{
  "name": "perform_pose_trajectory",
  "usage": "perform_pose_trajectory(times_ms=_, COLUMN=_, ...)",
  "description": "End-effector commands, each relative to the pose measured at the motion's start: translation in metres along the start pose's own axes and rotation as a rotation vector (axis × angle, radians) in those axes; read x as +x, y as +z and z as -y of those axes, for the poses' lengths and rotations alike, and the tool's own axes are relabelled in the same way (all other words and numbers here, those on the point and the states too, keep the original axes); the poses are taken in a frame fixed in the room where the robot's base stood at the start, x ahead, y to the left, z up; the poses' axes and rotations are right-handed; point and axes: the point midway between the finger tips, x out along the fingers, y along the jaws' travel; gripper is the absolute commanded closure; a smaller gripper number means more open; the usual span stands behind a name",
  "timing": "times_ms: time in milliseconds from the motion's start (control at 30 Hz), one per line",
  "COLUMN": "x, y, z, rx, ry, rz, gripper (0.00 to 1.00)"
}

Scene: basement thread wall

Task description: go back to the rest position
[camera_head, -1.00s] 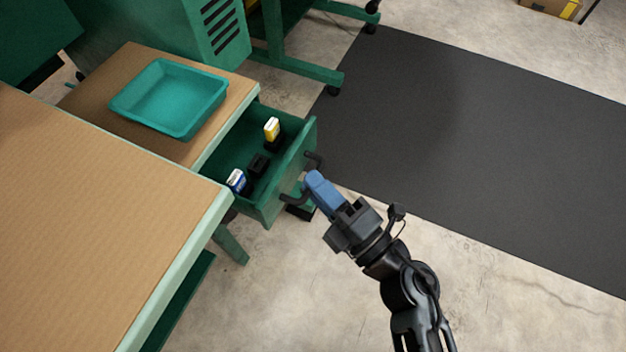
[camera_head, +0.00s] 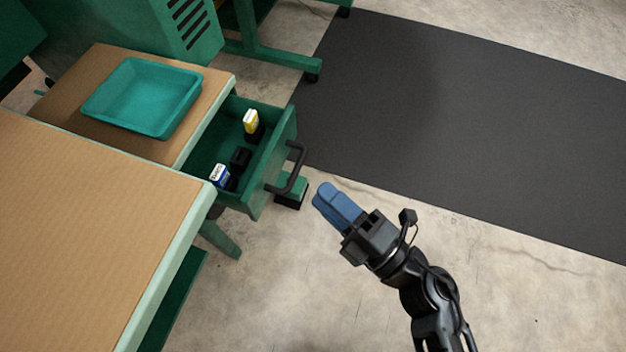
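My gripper (camera_head: 323,195), with blue fingers, is over the concrete floor to the right of the open green drawer (camera_head: 277,156). It is apart from the drawer's dark handle (camera_head: 290,170) and holds nothing that I can see. The two fingers overlap in this view, so I cannot tell whether they are open or shut. The drawer stands pulled out under the small cardboard-brown worktop. Inside it are a yellow-and-white item (camera_head: 251,122), a black item (camera_head: 240,158) and a blue-and-white item (camera_head: 219,175).
A teal tray (camera_head: 100,103) sits on the small worktop (camera_head: 150,150). A larger bench (camera_head: 90,220) fills the lower left. A dark mat (camera_head: 450,120) lies beyond the drawer. A green wheeled frame (camera_head: 275,57) stands at the back.

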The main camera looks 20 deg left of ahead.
Motion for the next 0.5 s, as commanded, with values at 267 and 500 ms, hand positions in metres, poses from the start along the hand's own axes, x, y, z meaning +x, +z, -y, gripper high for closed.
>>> perform_pose_trajectory(times_ms=267, x=-0.0158, y=-0.0003, z=0.0001, rx=0.0, ry=0.0, rz=-0.001, gripper=0.63)
perform_pose_trajectory(times_ms=500, x=-0.0156, y=-0.0002, z=0.0001, rx=0.0, ry=0.0, rz=-0.001, gripper=0.63)
